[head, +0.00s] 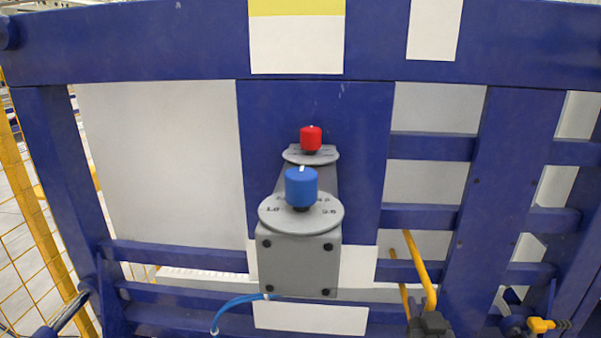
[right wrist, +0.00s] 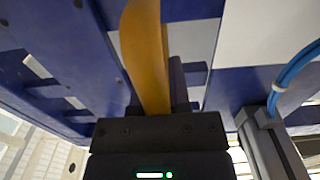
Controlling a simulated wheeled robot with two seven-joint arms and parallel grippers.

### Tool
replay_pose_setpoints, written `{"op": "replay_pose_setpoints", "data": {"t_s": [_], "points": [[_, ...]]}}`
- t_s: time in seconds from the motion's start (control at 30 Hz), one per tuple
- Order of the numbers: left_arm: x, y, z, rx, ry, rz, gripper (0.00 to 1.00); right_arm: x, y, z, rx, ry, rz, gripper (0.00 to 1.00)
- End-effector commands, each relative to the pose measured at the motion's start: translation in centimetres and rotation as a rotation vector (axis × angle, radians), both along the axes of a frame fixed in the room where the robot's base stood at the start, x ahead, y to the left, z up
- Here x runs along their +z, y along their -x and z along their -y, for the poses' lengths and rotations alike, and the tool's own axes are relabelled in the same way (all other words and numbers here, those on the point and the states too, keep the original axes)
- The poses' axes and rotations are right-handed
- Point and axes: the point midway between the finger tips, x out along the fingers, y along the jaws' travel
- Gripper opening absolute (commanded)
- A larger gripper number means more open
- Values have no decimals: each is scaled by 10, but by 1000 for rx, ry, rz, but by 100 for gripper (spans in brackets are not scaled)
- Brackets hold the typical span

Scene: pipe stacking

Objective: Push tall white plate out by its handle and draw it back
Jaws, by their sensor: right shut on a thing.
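A yellow handle (head: 420,268) stands low, right of the middle, in front of the blue frame. My right gripper (head: 428,322) is shut on the handle's lower part, at the bottom edge of the head view. In the right wrist view the yellow handle (right wrist: 147,55) rises from between the jaws of my right gripper (right wrist: 155,118). A tall pale white plate (head: 432,178) shows behind the blue bars above the handle. The bars hide parts of it, and how the handle joins it is unclear. My left gripper is not in view.
A grey box (head: 298,268) with a blue knob (head: 301,187) and a red knob (head: 311,138) stands left of the handle. A blue hose (head: 232,306) hangs below it. Blue frame bars (head: 430,217) lie close behind the handle. A wide pale panel (head: 160,165) fills the left.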

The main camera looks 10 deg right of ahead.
Motion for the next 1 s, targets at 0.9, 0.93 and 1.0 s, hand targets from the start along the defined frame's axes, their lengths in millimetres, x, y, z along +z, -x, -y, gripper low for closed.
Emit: {"op": "replay_pose_setpoints", "data": {"t_s": [0.9,0.93,1.0], "points": [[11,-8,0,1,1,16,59,0,17,-4,0,0,-3,0],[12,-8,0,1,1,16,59,0,18,-4,-1,0,-3,0],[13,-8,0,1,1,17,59,0,20,-5,-1,-1,-3,0]]}}
